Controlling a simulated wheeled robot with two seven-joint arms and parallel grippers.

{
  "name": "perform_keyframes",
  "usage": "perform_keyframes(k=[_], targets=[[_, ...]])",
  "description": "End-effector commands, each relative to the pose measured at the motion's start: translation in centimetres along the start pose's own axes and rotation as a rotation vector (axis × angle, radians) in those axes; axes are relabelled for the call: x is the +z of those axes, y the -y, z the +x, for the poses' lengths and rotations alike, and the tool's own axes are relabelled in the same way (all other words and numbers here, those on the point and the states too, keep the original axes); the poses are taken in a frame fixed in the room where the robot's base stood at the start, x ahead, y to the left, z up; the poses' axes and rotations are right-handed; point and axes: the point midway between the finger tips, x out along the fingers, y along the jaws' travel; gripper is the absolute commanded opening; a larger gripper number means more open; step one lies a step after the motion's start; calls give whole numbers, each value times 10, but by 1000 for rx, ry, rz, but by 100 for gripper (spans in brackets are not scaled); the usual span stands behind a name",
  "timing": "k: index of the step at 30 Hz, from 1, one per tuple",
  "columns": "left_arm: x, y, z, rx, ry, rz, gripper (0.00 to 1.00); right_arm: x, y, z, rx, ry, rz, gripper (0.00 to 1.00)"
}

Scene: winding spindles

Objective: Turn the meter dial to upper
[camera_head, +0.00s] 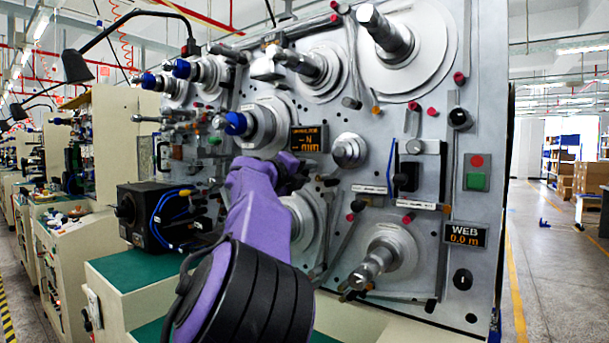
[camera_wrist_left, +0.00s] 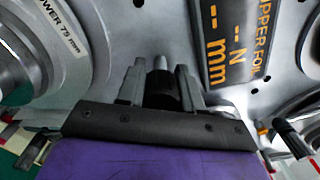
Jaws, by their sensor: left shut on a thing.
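The meter display (camera_head: 309,139) is a black panel with orange characters on the grey machine face. In the left wrist view the display (camera_wrist_left: 238,40) reads "UPPER FOIL" with dashes before N and mm. The dial (camera_wrist_left: 161,88) is a black knob just beside it; the way it points is hidden between my fingers. My left gripper (camera_wrist_left: 160,80) is shut on the dial, with a grey finger on each side. In the head view my purple left wrist covers the dial, and the fingers of my left gripper (camera_head: 291,172) are hard to make out. My right gripper is not in view.
A blue-tipped spindle (camera_head: 240,124) juts out left of the display. A round metal hub (camera_head: 349,151) is to its right. A lower spindle (camera_head: 384,256), a WEB meter (camera_head: 465,236) and a black knob (camera_head: 462,279) are further right. A black box (camera_head: 146,214) stands at left.

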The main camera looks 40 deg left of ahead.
Motion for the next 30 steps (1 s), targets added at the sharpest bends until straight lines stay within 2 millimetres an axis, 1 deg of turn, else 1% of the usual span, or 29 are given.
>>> perform_keyframes(k=[1, 10, 11, 12, 13, 20, 23, 26, 30], targets=[[-3, -5, 1, 7, -6, -1, 5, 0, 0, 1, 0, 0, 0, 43], [-3, -6, 2, 8, -7, -1, 5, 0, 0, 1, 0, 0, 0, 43], [-3, -6, 2, 8, -7, -2, 38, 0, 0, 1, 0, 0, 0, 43], [-3, -6, 2, 8, -7, -2, 52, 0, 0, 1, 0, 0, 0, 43], [-3, -5, 2, 8, -7, -2, 61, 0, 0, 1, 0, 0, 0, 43], [-1, -3, 1, 5, -3, 0, 61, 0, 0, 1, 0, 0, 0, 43], [-2, -3, -3, 3, -2, 0, 61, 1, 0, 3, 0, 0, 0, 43], [-2, -4, -18, 3, 0, 3, 61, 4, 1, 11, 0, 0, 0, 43], [-3, -6, -53, 2, 0, 0, 61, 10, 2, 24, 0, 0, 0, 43]])
